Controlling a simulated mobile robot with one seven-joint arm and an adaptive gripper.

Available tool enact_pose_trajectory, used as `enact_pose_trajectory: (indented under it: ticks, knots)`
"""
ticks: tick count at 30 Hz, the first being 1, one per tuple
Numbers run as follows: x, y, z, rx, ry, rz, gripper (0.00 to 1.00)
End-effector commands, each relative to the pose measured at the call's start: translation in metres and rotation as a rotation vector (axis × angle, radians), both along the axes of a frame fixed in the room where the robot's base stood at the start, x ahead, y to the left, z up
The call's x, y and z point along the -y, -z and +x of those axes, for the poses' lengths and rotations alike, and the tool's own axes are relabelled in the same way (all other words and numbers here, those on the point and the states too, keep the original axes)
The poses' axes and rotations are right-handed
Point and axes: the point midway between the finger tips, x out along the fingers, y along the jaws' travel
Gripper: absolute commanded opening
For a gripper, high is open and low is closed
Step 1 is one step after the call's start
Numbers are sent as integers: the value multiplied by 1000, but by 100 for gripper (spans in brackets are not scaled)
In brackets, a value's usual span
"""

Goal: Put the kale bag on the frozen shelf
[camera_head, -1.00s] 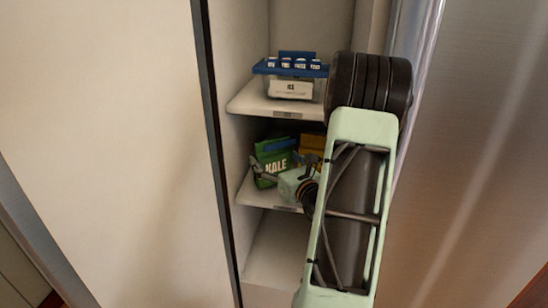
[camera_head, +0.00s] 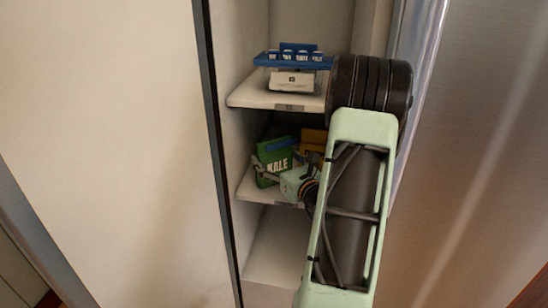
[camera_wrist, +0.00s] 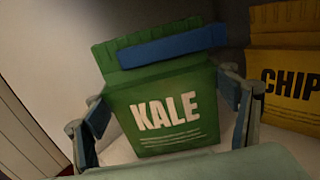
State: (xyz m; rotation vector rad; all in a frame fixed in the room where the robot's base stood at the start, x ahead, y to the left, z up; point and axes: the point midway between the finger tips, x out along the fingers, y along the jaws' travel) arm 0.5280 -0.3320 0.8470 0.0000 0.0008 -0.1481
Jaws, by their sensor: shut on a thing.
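The green kale bag (camera_head: 276,170) is at the middle shelf (camera_head: 256,193) of the tall open compartment, near the left wall. I cannot tell whether its base touches the shelf. My gripper (camera_head: 285,172) has one finger on either side of the bag and is shut on it. The wrist view shows the upright, slightly tilted kale bag (camera_wrist: 168,108) with its lettering facing me, between the fingers of my gripper (camera_wrist: 165,105). A blue bar (camera_wrist: 172,45) lies across the bag's top. The shelf-edge label is too small to read.
A yellow chip bag (camera_wrist: 285,85) stands close to the right of the kale bag. The upper shelf (camera_head: 250,91) holds a blue-and-white container (camera_head: 292,80). Below the middle shelf is an empty space (camera_head: 275,245). A dark edge (camera_head: 212,110) bounds the compartment on the left.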

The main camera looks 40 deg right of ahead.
Motion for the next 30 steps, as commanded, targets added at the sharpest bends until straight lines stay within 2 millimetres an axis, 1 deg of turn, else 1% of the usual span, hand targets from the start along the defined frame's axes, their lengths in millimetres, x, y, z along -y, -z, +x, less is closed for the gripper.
enact_pose_trajectory:
  ticks: [10, 11, 16, 26, 29, 30]
  knots:
    - [0, 6, 0, 3, 0, -1, 41]
    - [0, 5, 0, 3, 0, -1, 81]
    - [0, 6, 0, 2, 0, -1, 100]
    - [0, 7, -2, -3, 1, 1, 100]
    - [-1, 8, -11, -4, 3, 1, 100]
    - [-1, 7, -17, -3, 3, 0, 100]
